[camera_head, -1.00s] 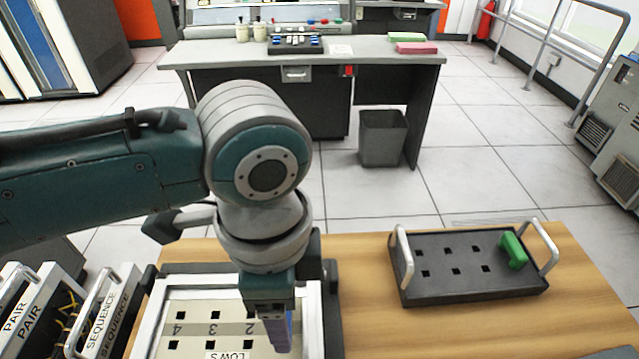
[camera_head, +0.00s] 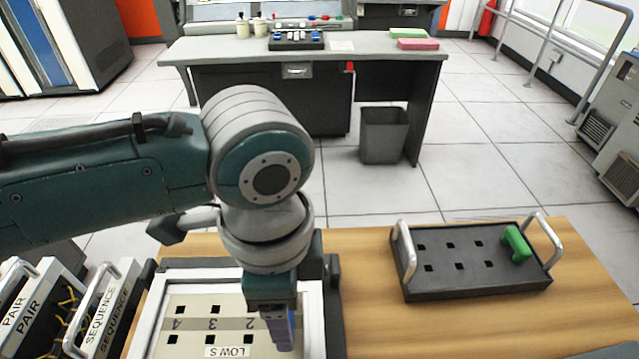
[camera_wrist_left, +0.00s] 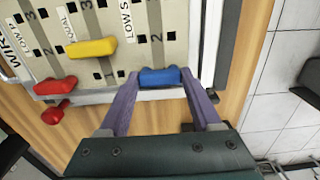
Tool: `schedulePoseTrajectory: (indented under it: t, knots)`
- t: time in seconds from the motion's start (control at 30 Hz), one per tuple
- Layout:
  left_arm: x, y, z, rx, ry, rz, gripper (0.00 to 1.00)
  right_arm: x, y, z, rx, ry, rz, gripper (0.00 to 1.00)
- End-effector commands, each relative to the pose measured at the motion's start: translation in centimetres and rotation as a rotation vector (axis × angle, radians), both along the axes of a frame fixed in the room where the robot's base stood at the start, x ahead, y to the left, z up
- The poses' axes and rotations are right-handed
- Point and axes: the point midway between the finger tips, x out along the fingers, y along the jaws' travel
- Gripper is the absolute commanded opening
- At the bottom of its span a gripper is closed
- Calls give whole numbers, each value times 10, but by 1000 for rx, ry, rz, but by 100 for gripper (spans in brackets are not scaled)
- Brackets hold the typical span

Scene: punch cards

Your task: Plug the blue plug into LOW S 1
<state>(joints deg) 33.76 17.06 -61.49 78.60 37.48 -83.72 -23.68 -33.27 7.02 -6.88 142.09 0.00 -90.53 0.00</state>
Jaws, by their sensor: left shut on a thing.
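The blue plug (camera_wrist_left: 160,77) sits between the fingertips of my left gripper (camera_wrist_left: 160,85) in the left wrist view, and the gripper is shut on it. The plug is over the edge of the pale plugboard (camera_wrist_left: 178,15), at the LOW S (camera_wrist_left: 126,18) column. The plug hides what is under it, so I cannot tell whether it touches a hole. In the head view my left gripper (camera_head: 280,328) points down at the right side of the board (camera_head: 190,325), beside the LOW S label (camera_head: 227,351). The plug is not clearly seen there. My right gripper is not in view.
A black tray (camera_head: 440,285) with a green plug (camera_head: 516,243) stands on the wooden table (camera_head: 580,310) at right. Upright SEQUENCE panels (camera_head: 100,315) are at left.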

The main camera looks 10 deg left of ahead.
Motion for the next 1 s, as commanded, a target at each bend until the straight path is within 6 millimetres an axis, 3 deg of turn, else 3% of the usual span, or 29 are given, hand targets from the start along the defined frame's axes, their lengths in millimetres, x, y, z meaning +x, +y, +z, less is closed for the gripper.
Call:
schedulePoseTrajectory:
  t: [0.13,0.17,0.47,0.77,1.0]
  knots:
    - [0,2,-3,3,-1,1,25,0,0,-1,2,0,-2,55]
    - [0,2,-3,4,-1,1,66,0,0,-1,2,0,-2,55]
    - [0,1,-2,3,0,1,100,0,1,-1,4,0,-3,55]
    - [0,1,3,2,-2,1,100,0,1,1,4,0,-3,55]
    - [1,1,46,0,-4,0,100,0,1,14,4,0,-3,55]
